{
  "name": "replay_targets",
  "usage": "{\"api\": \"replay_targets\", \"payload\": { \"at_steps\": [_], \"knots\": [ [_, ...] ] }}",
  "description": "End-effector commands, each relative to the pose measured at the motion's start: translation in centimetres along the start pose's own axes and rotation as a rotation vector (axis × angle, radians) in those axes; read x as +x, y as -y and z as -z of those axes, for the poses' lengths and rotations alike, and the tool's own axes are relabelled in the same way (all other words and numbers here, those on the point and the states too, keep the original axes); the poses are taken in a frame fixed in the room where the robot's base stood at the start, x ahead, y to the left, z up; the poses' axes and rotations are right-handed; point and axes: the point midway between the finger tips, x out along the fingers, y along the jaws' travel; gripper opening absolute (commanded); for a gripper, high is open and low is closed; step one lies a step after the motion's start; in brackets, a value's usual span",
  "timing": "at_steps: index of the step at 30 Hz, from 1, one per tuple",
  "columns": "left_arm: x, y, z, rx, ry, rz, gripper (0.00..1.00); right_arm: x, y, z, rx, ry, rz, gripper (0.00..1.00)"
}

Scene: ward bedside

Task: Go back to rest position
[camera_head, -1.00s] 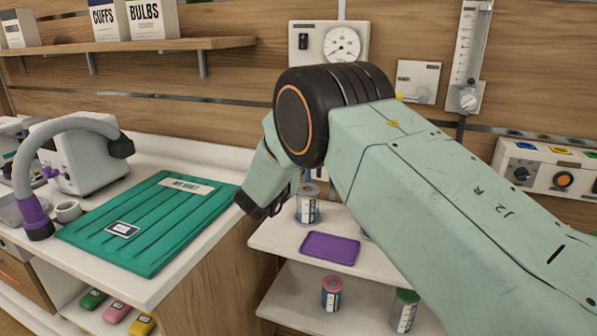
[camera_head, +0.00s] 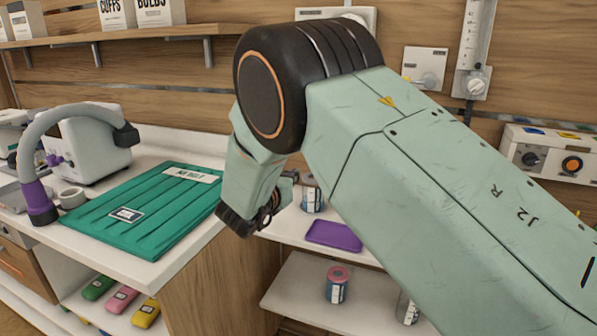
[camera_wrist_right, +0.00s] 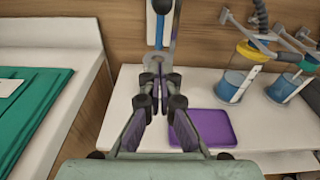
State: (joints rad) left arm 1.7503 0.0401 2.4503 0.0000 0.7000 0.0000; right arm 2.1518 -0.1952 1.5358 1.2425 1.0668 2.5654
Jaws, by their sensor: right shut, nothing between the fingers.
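My right arm comes in from the right in the head view, its large black joint in front of the wall. My right gripper shows in the right wrist view (camera_wrist_right: 157,95), its fingers closed together with nothing between them. It is above the white shelf (camera_wrist_right: 120,140), to the left of a purple tray (camera_wrist_right: 212,128). In the head view the arm hides most of the gripper. The purple tray also shows in the head view (camera_head: 334,236). My left gripper is in neither view.
A green ribbed mat (camera_head: 150,215) lies on the white counter at left, beside a grey curved arm with a purple base (camera_head: 40,207). Canisters (camera_head: 312,195) stand on the shelf behind my right arm. A pink-lidded canister (camera_head: 337,287) stands on the lower shelf.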

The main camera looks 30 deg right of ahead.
Motion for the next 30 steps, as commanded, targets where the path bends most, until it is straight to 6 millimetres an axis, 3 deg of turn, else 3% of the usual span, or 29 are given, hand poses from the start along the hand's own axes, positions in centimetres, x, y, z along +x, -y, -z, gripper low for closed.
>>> {"api": "replay_targets", "payload": {
  "at_steps": [6, 22, 26, 30],
  "knots": [
    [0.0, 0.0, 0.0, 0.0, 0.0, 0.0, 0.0, -1.2, 0.0, 0.0, 0.001, 0.001, 0.001, 0.0],
    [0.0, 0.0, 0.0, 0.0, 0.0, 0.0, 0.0, -1.3, 0.0, 0.1, -0.016, 0.0, 0.001, 0.0],
    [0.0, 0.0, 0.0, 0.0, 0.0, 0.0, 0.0, -1.3, -0.1, 0.2, -0.153, -0.005, -0.007, 0.0],
    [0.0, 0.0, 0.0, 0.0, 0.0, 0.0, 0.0, -1.5, -1.0, 0.8, -0.486, 0.003, -0.07, 0.0]
  ]
}}
